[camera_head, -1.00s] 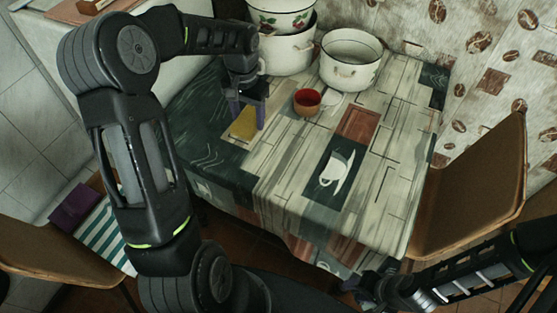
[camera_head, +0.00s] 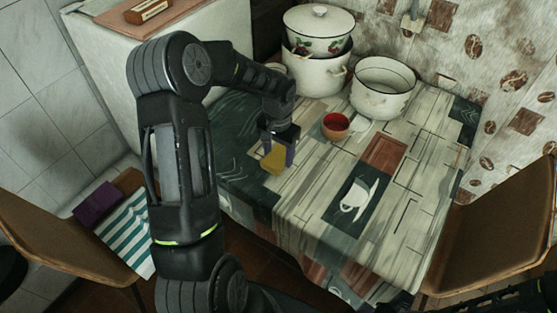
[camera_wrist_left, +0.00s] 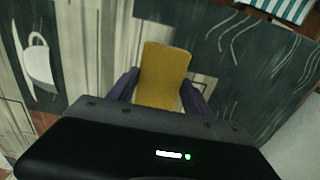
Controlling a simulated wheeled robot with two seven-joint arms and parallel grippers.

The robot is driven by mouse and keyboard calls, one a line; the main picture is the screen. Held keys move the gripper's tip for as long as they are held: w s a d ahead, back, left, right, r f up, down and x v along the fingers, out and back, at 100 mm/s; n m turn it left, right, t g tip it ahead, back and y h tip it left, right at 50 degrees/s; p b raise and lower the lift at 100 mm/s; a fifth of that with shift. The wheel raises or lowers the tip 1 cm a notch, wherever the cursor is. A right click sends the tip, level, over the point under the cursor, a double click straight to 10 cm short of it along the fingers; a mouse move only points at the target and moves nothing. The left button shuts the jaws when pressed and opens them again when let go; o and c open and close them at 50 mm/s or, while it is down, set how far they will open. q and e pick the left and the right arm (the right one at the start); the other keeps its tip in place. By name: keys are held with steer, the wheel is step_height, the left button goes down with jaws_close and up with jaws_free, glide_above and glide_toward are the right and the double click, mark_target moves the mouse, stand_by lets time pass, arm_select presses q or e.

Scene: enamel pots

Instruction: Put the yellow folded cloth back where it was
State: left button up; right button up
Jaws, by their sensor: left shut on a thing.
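The yellow folded cloth (camera_head: 273,161) is between the fingers of my left gripper (camera_head: 278,153), over the left part of the patterned tablecloth. My left gripper is shut on it. In the left wrist view the cloth (camera_wrist_left: 164,72) sticks out beyond the two purple fingers, with dark and pale tablecloth patches behind it. I cannot tell whether its lower edge touches the table. My right gripper is not visible; only part of the right arm shows at the lower right corner.
A red cup (camera_head: 336,125) stands close to the right of the cloth. A white pot (camera_head: 382,90) and stacked pots (camera_head: 317,74) stand behind. A chair at left holds a purple cloth (camera_head: 96,203) and a striped cloth (camera_head: 127,232). The table's front right is clear.

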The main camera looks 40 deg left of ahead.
mark_target(278, 156)
arm_select(q)
step_height(278, 156, down, 3)
steer(key=shift+f+p, duration=0.15)
steer(key=shift+p, duration=0.2)
steer(key=shift+f, duration=0.2)
steer(key=shift+f, duration=0.2)
steer(key=o, duration=1.3)
steer(key=shift+r, duration=0.15)
